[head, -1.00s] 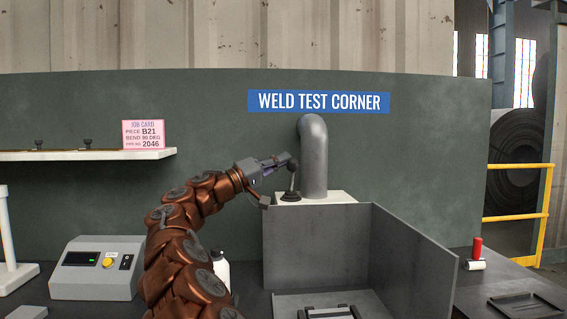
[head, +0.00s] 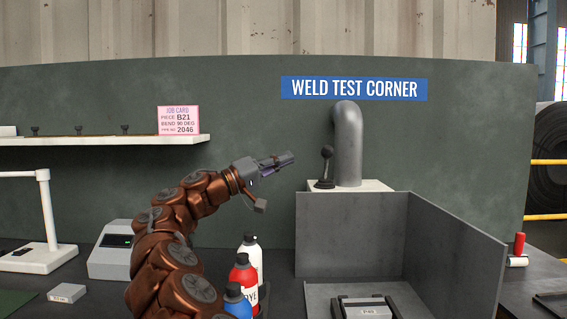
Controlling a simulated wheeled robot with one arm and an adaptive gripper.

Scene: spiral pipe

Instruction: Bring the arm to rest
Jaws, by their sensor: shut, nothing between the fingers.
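My gripper (head: 286,159) is shut and empty. It is at the end of my bronze, segmented arm, which rises from the bottom left of the head view and bends over to the right. The gripper points right, in the air before the green back panel (head: 230,105). Its tips are apart from the black ball-topped lever (head: 326,168), which stands upright to their right on a white box (head: 375,185). A grey bent pipe (head: 347,150) rises from the same box.
An open grey booth (head: 455,250) stands at the right with a small block in a fixture (head: 368,308). White, red (head: 243,280) and blue bottles stand close beside my arm. A shelf (head: 100,146) with a job card (head: 178,120) is at the left, above a grey meter (head: 108,258) and white lamp (head: 38,258).

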